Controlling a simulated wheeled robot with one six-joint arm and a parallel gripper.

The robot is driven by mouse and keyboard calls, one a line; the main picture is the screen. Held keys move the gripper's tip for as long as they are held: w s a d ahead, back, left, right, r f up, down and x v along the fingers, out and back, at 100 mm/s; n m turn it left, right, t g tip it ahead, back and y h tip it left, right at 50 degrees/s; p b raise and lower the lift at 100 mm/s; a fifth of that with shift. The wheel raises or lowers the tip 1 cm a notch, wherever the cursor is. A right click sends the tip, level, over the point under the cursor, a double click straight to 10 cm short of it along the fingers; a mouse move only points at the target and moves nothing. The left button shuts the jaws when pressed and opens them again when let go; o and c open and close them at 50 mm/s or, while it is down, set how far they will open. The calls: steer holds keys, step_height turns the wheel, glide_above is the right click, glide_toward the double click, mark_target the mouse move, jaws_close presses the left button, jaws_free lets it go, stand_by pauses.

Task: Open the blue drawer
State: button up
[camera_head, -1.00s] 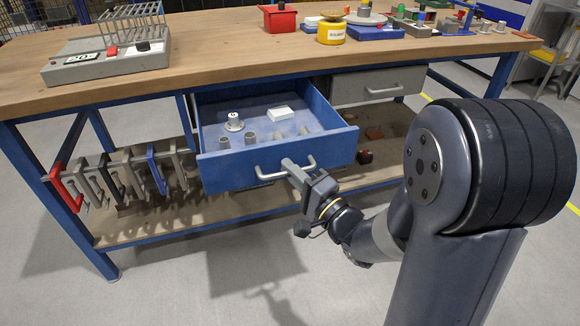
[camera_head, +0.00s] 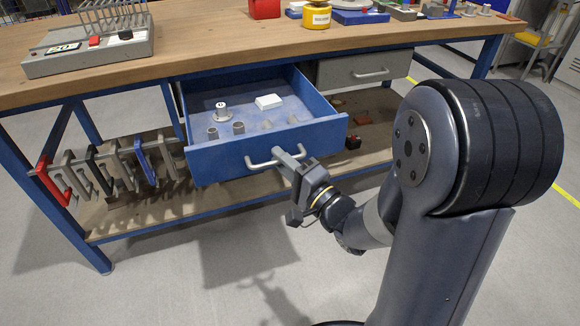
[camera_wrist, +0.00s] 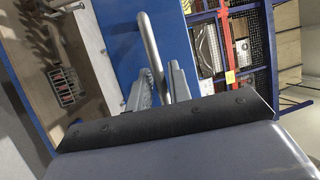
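The blue drawer (camera_head: 225,158) is pulled well out from under the workbench, and its inside shows. A white-grey flanged part (camera_head: 221,112), a white box (camera_head: 268,102) and several grey cylindrical pieces (camera_head: 238,128) stand in it. Its bar handle (camera_head: 262,164) runs across the front face. My gripper (camera_head: 289,158) is at the right part of this handle. In the wrist view the fingers of my gripper (camera_wrist: 160,84) lie on both sides of the handle bar (camera_wrist: 150,45), close around it. The exact contact is partly hidden.
A grey drawer (camera_head: 365,70) beside the blue one is shut. Clamps (camera_head: 110,165) hang on a rail at the left above the lower shelf (camera_head: 150,212). The wooden benchtop (camera_head: 220,50) carries a grey device and several fixtures. The floor in front is clear.

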steer(key=p+v, duration=0.1)
steer(key=v, duration=0.9)
steer(key=shift+s+d, duration=0.2)
steer(key=shift+s, duration=0.05)
steer(key=shift+w, duration=0.1)
steer(key=shift+b+x, duration=0.5)
steer(key=shift+x, duration=4.85)
steer(key=shift+f, duration=0.15)
